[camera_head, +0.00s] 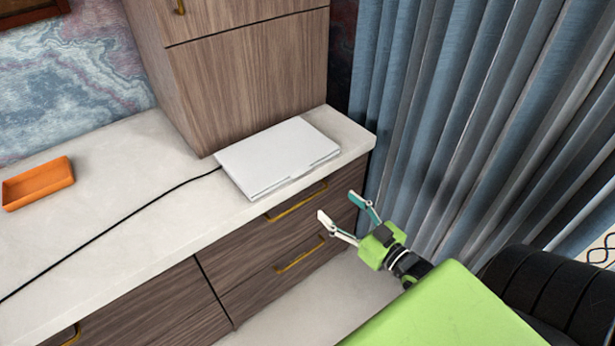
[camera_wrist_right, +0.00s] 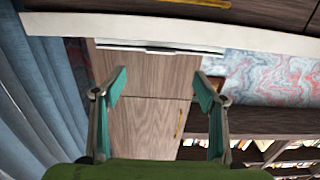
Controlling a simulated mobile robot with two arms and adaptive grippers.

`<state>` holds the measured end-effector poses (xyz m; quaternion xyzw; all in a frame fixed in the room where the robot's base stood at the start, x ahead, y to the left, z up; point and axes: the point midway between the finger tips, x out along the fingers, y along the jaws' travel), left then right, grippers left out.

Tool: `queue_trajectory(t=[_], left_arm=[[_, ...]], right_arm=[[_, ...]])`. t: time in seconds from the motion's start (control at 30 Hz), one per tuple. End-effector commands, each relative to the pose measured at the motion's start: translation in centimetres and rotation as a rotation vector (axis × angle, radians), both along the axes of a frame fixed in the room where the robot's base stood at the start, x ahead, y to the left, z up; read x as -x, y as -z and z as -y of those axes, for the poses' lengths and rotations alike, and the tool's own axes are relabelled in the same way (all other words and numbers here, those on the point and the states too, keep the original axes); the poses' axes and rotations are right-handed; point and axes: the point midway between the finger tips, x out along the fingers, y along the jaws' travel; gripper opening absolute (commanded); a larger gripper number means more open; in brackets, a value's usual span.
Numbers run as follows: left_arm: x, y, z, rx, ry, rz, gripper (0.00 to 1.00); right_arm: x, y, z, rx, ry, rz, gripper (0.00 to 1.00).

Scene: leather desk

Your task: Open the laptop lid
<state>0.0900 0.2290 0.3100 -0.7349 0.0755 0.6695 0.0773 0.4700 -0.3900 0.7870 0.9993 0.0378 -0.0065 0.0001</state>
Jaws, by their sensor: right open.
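The laptop (camera_head: 275,152) is a flat, silver-white slab with its lid shut. It lies on the white countertop near the right end, with its front side close to the counter's front edge. My right gripper (camera_head: 338,207) is open and empty, in front of the counter and to the lower right of the laptop, apart from it. In the right wrist view the scene appears upside down; the laptop's thin edge (camera_wrist_right: 160,47) shows beyond the open fingers (camera_wrist_right: 160,86). My left gripper is not in view.
A wooden cabinet (camera_head: 250,75) stands right behind the laptop. A black cable (camera_head: 110,227) runs left from it. An orange tray (camera_head: 38,184) sits at the far left. Drawers with brass handles (camera_head: 298,202) are below the counter. A blue-grey curtain (camera_head: 440,110) hangs at the right.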

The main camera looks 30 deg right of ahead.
Motion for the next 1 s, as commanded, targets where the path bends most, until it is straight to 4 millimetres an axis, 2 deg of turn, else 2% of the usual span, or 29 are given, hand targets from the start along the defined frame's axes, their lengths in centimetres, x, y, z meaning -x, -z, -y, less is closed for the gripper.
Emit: queue_trajectory(t=[0.17, 0.4, 0.8, 1.0], left_arm=[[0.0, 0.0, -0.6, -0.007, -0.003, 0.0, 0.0], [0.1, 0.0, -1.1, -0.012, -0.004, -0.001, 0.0], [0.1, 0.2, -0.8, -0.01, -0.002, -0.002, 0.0], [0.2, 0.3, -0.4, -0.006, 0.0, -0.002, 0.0]], right_arm=[[-1.4, -0.8, -0.2, -0.006, -0.003, 0.018, 0.65], [-5.2, -0.8, -0.5, -0.004, -0.003, 0.019, 0.65], [-11.6, -0.7, -1.0, -0.003, -0.003, 0.016, 0.65], [-13.3, -0.6, -1.1, -0.004, -0.002, 0.013, 0.65]])
